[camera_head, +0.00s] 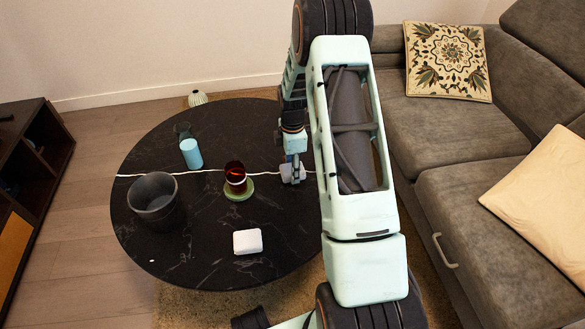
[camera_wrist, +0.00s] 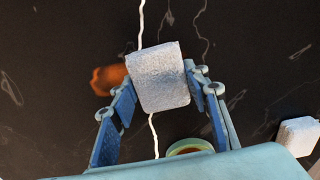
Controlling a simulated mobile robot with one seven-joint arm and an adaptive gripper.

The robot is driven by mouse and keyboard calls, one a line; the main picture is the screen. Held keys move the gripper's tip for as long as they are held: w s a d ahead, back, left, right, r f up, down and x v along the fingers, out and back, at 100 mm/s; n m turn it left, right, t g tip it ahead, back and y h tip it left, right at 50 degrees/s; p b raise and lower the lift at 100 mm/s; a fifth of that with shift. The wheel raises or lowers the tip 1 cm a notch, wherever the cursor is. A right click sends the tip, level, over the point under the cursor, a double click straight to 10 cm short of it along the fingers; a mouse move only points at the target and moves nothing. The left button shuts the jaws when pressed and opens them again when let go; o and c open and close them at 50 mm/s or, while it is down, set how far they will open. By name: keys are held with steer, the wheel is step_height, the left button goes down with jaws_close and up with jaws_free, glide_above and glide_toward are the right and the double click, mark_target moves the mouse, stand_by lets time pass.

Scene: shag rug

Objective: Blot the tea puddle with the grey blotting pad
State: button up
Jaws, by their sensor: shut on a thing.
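The light grey blotting pad (camera_wrist: 160,78) is held between the blue fingers of my gripper (camera_wrist: 163,92) in the wrist view. In the head view the pad (camera_head: 290,174) shows small at the end of my gripper, over the right part of the table. The orange-brown tea puddle (camera_wrist: 108,79) lies on the black table just left of the pad in the wrist view; the pad may cover part of it. I cannot make out the puddle in the head view. I cannot tell whether the pad touches the table.
A glass of dark red-brown tea (camera_head: 235,172) stands on a green coaster (camera_head: 240,192). A white block (camera_head: 247,241), a dark pot (camera_head: 146,204) and a light blue cylinder (camera_head: 192,154) share the round black table (camera_head: 200,267). A thin white line crosses the tabletop beneath the pad.

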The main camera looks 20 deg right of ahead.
steer(key=shift+f, duration=0.4)
stand_by(1.0)
steer(key=shift+r, duration=0.1)
steer(key=shift+r+p, duration=2.35)
steer(key=shift+r, duration=1.15)
steer(key=shift+w, duration=0.1)
